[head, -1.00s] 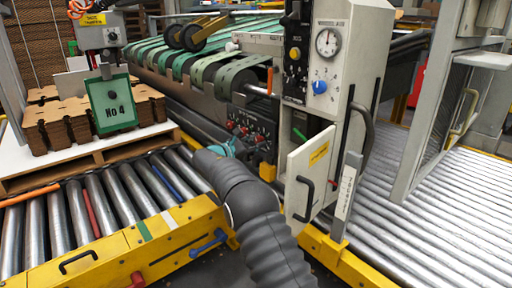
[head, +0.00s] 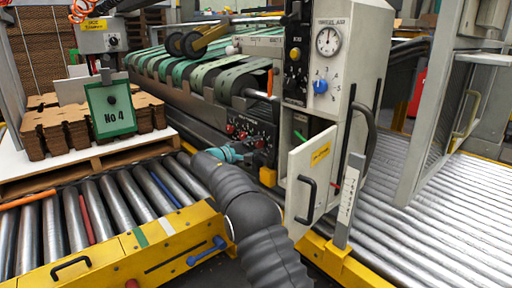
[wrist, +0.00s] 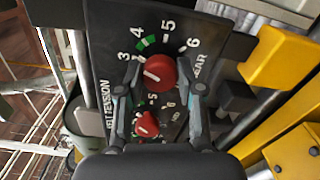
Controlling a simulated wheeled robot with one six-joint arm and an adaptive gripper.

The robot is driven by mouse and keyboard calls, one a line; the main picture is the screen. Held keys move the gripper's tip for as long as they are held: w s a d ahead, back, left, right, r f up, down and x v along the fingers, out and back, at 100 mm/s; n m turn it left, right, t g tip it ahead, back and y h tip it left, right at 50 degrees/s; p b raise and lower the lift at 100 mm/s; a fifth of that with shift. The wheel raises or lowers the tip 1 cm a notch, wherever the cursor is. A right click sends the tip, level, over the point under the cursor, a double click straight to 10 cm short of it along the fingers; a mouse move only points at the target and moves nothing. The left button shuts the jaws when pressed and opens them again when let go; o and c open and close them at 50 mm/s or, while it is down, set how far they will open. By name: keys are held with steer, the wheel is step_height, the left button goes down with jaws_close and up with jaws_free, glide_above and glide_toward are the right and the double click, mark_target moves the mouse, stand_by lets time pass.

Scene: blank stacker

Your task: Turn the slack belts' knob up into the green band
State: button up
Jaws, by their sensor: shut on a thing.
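A dark belt-tension panel (wrist: 112,30) fills the middle of the wrist view, its dial numbered 3 to 6 around a red knob (wrist: 160,72). The word REAR is beside this knob. A short green band (wrist: 147,42) lies near the 4. The knob's white pointer line points left, toward the 3 side and short of the green. My gripper (wrist: 160,88) is shut on this knob, one finger on each side. A second red knob (wrist: 147,124) sits below, between the fingers. In the head view my gripper (head: 232,151) is at the panel (head: 256,137) under the green belts (head: 210,76).
A grey control cabinet (head: 345,60) with a gauge and an open door (head: 308,180) stands right of my arm. Yellow-framed rollers (head: 150,252) lie at left front, with stacked cardboard (head: 60,125) behind. Yellow brackets (wrist: 275,55) are close on the right in the wrist view.

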steer(key=shift+m, duration=1.9)
steer(key=o, duration=1.2)
steer(key=shift+c, duration=0.2)
steer(key=v, duration=1.2)
